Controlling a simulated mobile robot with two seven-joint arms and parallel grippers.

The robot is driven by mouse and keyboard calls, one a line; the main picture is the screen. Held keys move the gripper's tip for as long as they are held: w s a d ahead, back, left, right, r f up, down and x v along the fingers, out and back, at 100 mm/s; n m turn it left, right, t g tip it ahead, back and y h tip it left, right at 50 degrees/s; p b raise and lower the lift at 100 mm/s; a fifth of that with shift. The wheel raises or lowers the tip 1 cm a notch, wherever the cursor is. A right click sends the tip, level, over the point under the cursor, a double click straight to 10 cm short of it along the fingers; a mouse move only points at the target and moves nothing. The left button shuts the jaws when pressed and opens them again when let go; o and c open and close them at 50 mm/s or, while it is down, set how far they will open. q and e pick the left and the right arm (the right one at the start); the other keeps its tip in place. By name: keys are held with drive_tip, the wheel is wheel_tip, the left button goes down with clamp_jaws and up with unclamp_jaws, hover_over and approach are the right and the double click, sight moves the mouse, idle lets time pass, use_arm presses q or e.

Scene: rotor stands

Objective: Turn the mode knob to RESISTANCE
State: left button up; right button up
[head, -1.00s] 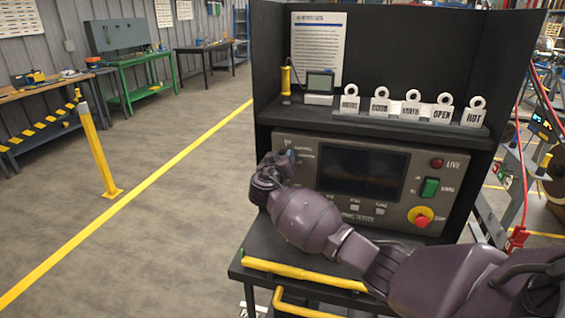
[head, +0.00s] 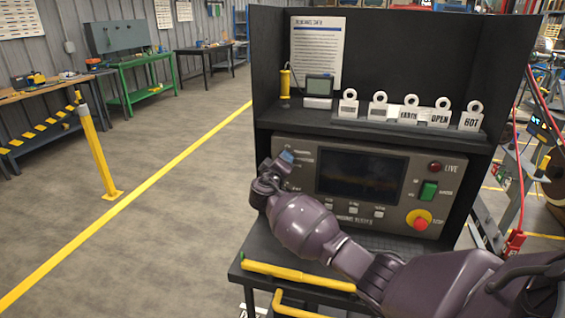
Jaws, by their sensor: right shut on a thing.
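The tester panel (head: 395,170) stands in a black cabinet, with a dark screen (head: 360,174) in its middle. The mode knob sits at the panel's left side and is mostly hidden behind my right gripper (head: 284,160). My right arm reaches in from the lower right, and the gripper is shut at the knob, left of the screen. Its fingertips are small and partly hidden by my wrist. The label at the knob's pointer is too small to read. My left gripper is not in view.
A green switch (head: 428,190), a red-yellow stop button (head: 420,219) and a red LIVE lamp (head: 435,167) are on the panel's right. Tags including EARTH, OPEN and HOT (head: 471,118) stand on the shelf above. A yellow rail (head: 298,276) runs along the front edge.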

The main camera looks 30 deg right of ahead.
drive_tip(key=shift+f, duration=0.1)
drive_tip(key=o, duration=0.9)
drive_tip(key=v, duration=1.1)
drive_tip(key=shift+d, duration=0.1)
